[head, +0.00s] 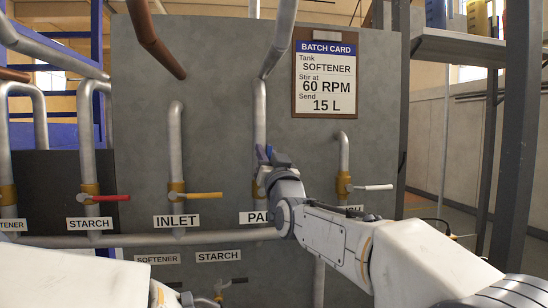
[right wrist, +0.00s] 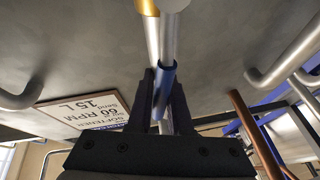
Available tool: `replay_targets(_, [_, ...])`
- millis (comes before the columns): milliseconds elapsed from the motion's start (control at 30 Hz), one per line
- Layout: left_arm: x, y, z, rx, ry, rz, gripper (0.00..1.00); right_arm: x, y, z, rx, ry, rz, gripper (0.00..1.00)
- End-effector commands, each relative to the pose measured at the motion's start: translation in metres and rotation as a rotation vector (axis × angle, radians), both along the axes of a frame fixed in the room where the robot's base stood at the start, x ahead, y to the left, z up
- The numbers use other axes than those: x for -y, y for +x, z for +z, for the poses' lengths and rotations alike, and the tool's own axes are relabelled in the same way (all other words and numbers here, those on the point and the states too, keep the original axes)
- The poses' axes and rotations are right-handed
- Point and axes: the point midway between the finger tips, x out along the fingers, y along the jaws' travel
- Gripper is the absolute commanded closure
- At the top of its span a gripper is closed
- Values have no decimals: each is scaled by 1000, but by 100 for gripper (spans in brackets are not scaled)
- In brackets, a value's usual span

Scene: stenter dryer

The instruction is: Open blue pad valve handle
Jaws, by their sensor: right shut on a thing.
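The blue pad valve handle (head: 261,154) stands roughly upright along the vertical pipe above the PAD label (head: 253,217), which my right arm partly covers. My right gripper (head: 269,155) is shut on this handle. In the right wrist view the blue handle (right wrist: 165,88) sits between the two dark fingers of the gripper (right wrist: 163,100), in line with the grey pipe behind it. The brass valve body (head: 259,187) is partly hidden by the gripper. My left arm shows at the lower left, but its fingertips are not visible.
The yellow inlet handle (head: 203,195) is to the left and the white handle (head: 374,187) to the right, both horizontal. A red starch handle (head: 111,198) is farther left. A horizontal pipe (head: 150,240) runs below. A batch card (head: 325,73) hangs at the upper right.

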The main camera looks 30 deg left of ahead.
Motion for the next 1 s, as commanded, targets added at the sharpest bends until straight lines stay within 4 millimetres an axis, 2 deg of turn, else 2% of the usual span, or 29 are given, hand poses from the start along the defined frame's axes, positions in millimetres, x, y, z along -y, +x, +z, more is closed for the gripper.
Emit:
replay_targets(300, [0,0,-3,0,0,0,50,-6,-3,-2,43,-66,-1,100])
replay_targets(733, [0,0,-3,0,0,0,50,-6,-3,-2,46,-72,-1,100])
replay_targets(767, [0,0,-3,0,0,0,50,-6,-3,-2,46,-72,-2,71])
replay_targets(800, [0,0,-3,0,0,0,50,-6,-3,-2,46,-72,-2,56])
replay_targets(833, [0,0,-3,0,0,0,50,-6,-3,-2,46,-70,-2,52])
replay_targets(1000, [0,0,-3,0,0,0,50,-6,-4,-1,47,-69,-1,52])
